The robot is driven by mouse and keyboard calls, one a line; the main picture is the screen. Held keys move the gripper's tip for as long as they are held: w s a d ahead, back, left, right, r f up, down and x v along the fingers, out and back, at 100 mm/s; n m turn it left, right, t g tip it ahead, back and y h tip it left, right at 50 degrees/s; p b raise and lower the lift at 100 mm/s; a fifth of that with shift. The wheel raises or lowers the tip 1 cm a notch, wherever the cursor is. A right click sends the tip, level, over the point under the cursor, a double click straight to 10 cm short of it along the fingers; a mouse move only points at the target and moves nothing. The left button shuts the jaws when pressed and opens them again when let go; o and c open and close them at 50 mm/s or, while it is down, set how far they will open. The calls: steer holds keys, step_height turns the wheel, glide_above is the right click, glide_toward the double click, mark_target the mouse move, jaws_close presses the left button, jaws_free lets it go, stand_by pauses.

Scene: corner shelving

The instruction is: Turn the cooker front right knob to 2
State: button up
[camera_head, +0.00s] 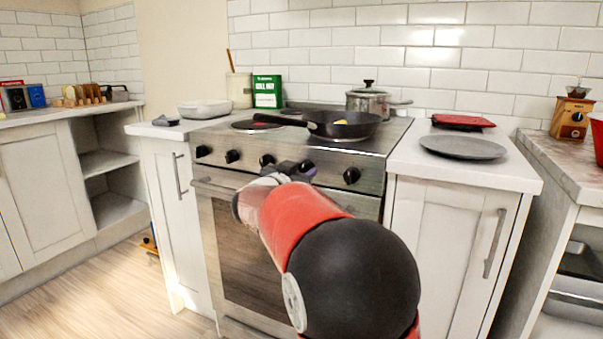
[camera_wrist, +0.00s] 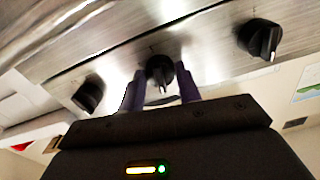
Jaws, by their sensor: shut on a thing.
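The cooker (camera_head: 372,147) has a steel front panel with a row of black knobs. In the head view my gripper (camera_head: 298,169) is at the panel, just left of the rightmost knob (camera_head: 351,175); my arm partly hides it. In the wrist view my gripper (camera_wrist: 161,82) has its two purple fingers on either side of a black knob (camera_wrist: 159,68) and is shut on it. That knob's pale pointer mark points downward in this view. Neighbouring knobs show to its left (camera_wrist: 88,93) and right (camera_wrist: 262,38). The number markings cannot be read.
A frying pan (camera_head: 343,126) with a yellow piece and a lidded pot (camera_head: 368,102) stand on the hob. A grey plate (camera_head: 463,147) and a red item (camera_head: 462,121) lie on the right counter. The oven door (camera_head: 243,245) is closed below the panel.

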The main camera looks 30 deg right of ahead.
steer(key=m+b, duration=1)
steer(key=m, duration=1.2)
steer(key=shift+f, duration=0.1)
stand_by(0.5)
steer(key=o, duration=1)
